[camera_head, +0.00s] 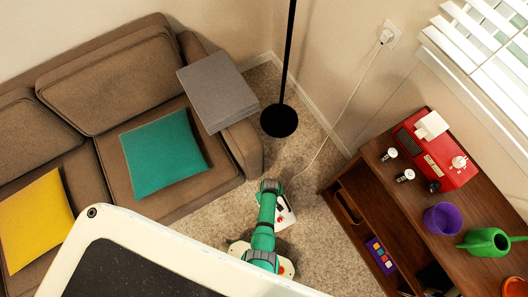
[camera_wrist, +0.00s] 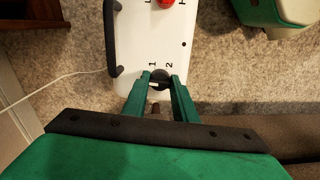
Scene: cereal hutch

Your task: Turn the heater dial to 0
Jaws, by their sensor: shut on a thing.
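The heater (camera_head: 285,216) is a small white box on the carpet, partly covered by my green arm in the head view. In the wrist view its white top (camera_wrist: 143,35) fills the upper middle, with the marks 1 and 2 printed on it. The dark round dial (camera_wrist: 160,74) sits just below those marks. My gripper (camera_wrist: 159,82) is shut on the dial, with one green finger on each side of it. No 0 mark is visible, and I cannot tell exactly where the dial points. My fingertips are not clear in the head view.
The heater carries a red knob (camera_wrist: 166,3) and a black handle (camera_wrist: 112,38). A white cord (camera_wrist: 62,83) runs from it to a wall outlet (camera_head: 388,36). A brown sofa (camera_head: 105,90) stands left, a wooden cabinet (camera_head: 345,232) right, and a black lamp base (camera_head: 279,121) behind.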

